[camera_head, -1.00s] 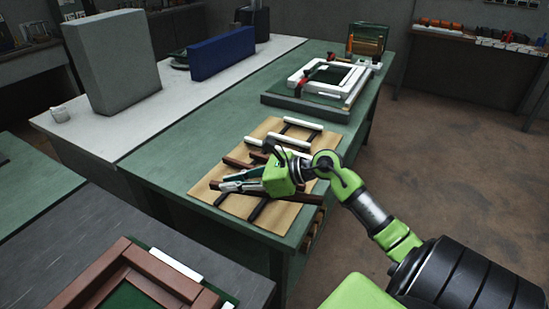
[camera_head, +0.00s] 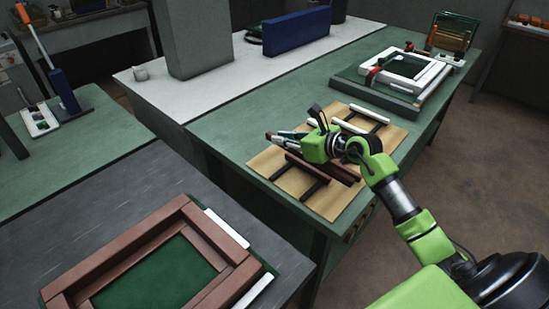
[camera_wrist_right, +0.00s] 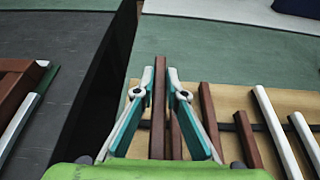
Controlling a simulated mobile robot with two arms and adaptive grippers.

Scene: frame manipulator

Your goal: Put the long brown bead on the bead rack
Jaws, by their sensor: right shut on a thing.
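My right gripper (camera_head: 279,138) is over the left side of the bead rack in the head view, fingers pointing left. In the wrist view its teal fingers (camera_wrist_right: 160,88) are closed around a long brown bead (camera_wrist_right: 158,118), which sticks out past the fingertips. The rack is a tan board (camera_head: 262,167) with dark cross bars (camera_head: 314,187). Other brown beads (camera_wrist_right: 220,122) and white beads (camera_wrist_right: 274,130) lie across it. I cannot tell whether the held bead touches the rack. In the head view my gripper mostly hides it. My left gripper is not in view.
A brown frame (camera_head: 75,284) with a green middle lies on the near grey table, white beads (camera_head: 226,228) along its right side. A white frame (camera_head: 388,82) stands farther back on the green bench (camera_head: 240,122). A gap separates the grey table from the bench.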

